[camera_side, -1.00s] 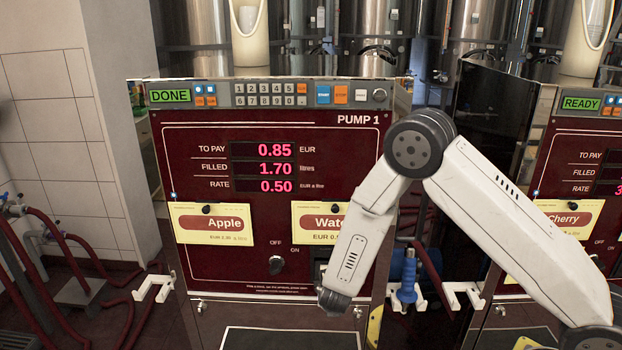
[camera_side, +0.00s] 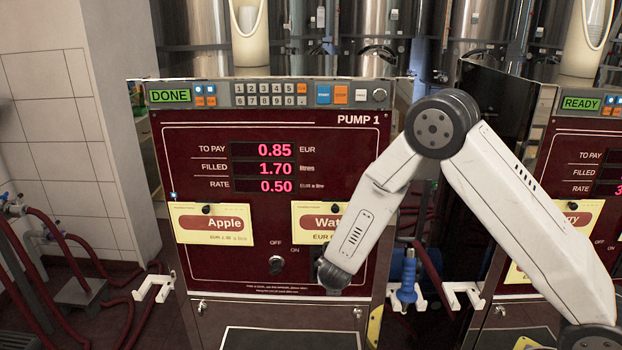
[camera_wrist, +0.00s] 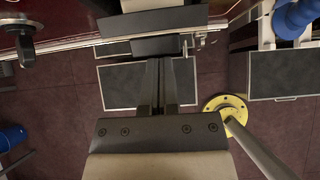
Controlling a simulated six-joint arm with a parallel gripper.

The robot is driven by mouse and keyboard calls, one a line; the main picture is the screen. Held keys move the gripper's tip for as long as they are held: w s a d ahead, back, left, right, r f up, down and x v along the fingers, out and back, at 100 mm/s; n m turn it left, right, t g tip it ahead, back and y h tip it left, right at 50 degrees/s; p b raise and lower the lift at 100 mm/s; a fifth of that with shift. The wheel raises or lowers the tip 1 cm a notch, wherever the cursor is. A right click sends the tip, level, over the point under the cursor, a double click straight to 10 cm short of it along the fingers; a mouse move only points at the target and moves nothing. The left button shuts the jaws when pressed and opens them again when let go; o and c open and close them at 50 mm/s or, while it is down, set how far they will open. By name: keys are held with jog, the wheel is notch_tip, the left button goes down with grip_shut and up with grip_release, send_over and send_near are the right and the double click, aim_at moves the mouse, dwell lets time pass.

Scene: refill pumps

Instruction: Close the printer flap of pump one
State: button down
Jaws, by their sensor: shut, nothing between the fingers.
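Pump one (camera_side: 220,120) faces the side camera, with DONE on its small display. Its printer area, low on the right of the red front, is hidden behind my arm's lower end in the side view. In the wrist view a dark box-like part (camera_wrist: 152,20) sticks out from the pump front at the top middle; it looks like the printer with its flap, but I cannot tell the flap's angle. My gripper (camera_wrist: 159,62) is shut and empty, its fingertips just in front of and below this part. I cannot tell whether they touch.
An OFF/ON switch (camera_side: 276,264) is left of my arm and shows in the wrist view (camera_wrist: 25,45). A blue nozzle (camera_side: 407,278) hangs right of the pump. Apple (camera_side: 212,223) and partly covered Water cards are above. A yellow-footed post (camera_wrist: 228,106) stands right.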

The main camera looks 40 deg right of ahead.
jog(key=shift+w+d+r, duration=0.5)
jog(key=shift+w+r, duration=0.05)
jog(key=shift+w+d+r, duration=0.1)
jog(key=shift+r, duration=0.2)
dwell(0.6)
jog(key=shift+r, duration=0.55)
notch_tip(320, 180, up, 10)
jog(key=shift+s+a+f, duration=0.25)
jog(key=shift+s, duration=0.05)
dwell(0.8)
